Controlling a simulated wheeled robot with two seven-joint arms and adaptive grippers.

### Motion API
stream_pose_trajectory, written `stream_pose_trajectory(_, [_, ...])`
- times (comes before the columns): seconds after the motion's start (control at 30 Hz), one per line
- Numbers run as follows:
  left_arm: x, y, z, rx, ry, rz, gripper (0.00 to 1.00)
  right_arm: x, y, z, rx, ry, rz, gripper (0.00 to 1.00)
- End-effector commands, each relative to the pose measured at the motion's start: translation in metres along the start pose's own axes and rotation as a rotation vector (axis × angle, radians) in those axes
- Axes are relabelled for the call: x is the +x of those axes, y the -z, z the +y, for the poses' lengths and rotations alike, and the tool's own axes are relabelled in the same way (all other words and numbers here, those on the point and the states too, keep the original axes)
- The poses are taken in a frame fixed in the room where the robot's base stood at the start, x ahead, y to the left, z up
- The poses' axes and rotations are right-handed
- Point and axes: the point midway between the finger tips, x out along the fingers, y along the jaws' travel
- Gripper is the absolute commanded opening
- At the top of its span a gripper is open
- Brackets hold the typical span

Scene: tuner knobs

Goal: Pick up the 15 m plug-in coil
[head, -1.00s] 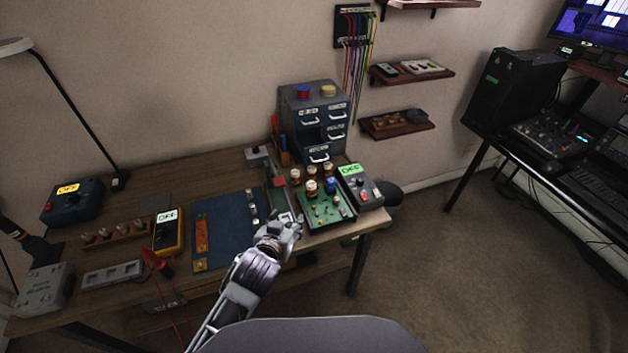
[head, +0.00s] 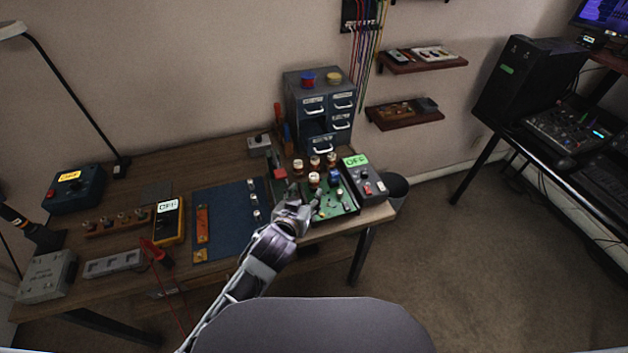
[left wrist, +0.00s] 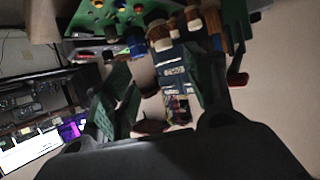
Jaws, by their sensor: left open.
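Several plug-in coils with brown bands and pale tops stand on the green circuit board (head: 338,205) at the table's right end. A front coil (head: 314,180) stands ahead of a back row with a left coil (head: 298,165), a middle coil (head: 315,162) and a right coil (head: 331,159). Their labels are too small to read, so I cannot tell which is the 15 m one. My left gripper (head: 305,196) is open and empty at the board's front left, close to the front coil. In the left wrist view, a brown-and-white coil (left wrist: 159,36) lies just beyond the open fingers (left wrist: 158,88).
A grey box with a green OFF display (head: 367,185) borders the board on the right. A drawer cabinet (head: 318,92) stands behind. A blue mat (head: 228,225) and a yellow meter (head: 169,222) lie to the left. A blue part (head: 334,177) stands beside the front coil.

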Motion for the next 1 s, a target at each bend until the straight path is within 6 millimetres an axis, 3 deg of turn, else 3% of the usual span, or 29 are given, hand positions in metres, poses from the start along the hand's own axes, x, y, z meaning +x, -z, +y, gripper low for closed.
stream_pose_trajectory(0.7, [0.066, 0.000, -0.001, 0.001, 0.001, 0.000, 0.55, -0.003, 0.007, -0.003, 0.000, 0.003, 0.009, 0.40])
stream_pose_trajectory(1.0, [0.074, 0.000, -0.001, -0.001, 0.000, 0.000, 0.55, -0.003, 0.006, 0.002, -0.002, -0.001, 0.007, 0.40])
